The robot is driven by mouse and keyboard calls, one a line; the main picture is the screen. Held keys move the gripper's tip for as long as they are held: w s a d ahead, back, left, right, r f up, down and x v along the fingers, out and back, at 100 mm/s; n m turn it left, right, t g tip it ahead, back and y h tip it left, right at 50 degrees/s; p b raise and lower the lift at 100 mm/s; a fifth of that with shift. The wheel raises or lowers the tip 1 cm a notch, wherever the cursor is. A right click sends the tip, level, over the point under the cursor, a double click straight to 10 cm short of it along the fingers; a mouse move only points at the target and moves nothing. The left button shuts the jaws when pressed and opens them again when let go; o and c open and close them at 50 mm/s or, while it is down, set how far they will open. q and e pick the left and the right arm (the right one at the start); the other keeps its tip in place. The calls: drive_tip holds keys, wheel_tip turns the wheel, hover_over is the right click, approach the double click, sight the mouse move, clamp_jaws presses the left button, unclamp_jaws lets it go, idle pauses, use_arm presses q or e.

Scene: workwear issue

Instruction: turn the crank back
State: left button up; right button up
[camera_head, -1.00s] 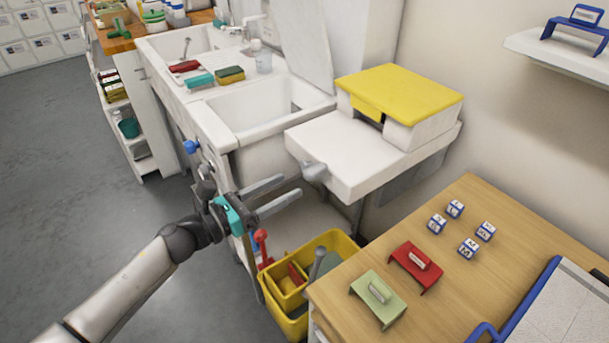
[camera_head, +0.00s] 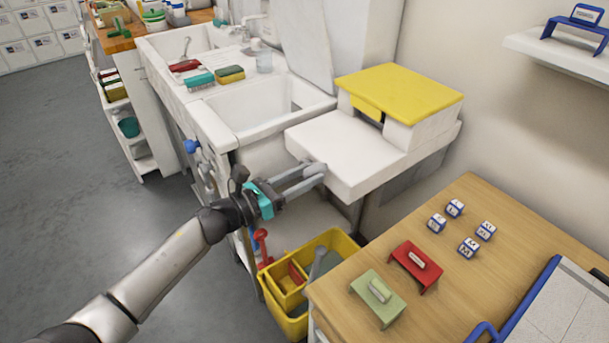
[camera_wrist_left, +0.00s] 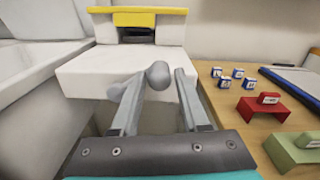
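The crank (camera_wrist_left: 158,75) is a grey rounded knob with a short arm at the front edge of a white machine (camera_head: 345,150) with a yellow top (camera_head: 400,93). In the left wrist view it shows between the fingertips, and part of its arm shows by the left finger. In the head view my fingers largely hide it. My left gripper (camera_head: 318,173) is open, its two fingers (camera_wrist_left: 160,88) apart on either side of the knob. I cannot tell whether they touch it. My right gripper is not in view.
White sinks (camera_head: 235,110) adjoin the machine on the left. A yellow bucket (camera_head: 330,240) stands on the floor below the gripper. A wooden table (camera_head: 470,205) at the right holds red and green pieces and several small lettered blocks. Grey floor is clear at left.

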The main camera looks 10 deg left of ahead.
use_arm(q)
clamp_jaws()
idle(1.0)
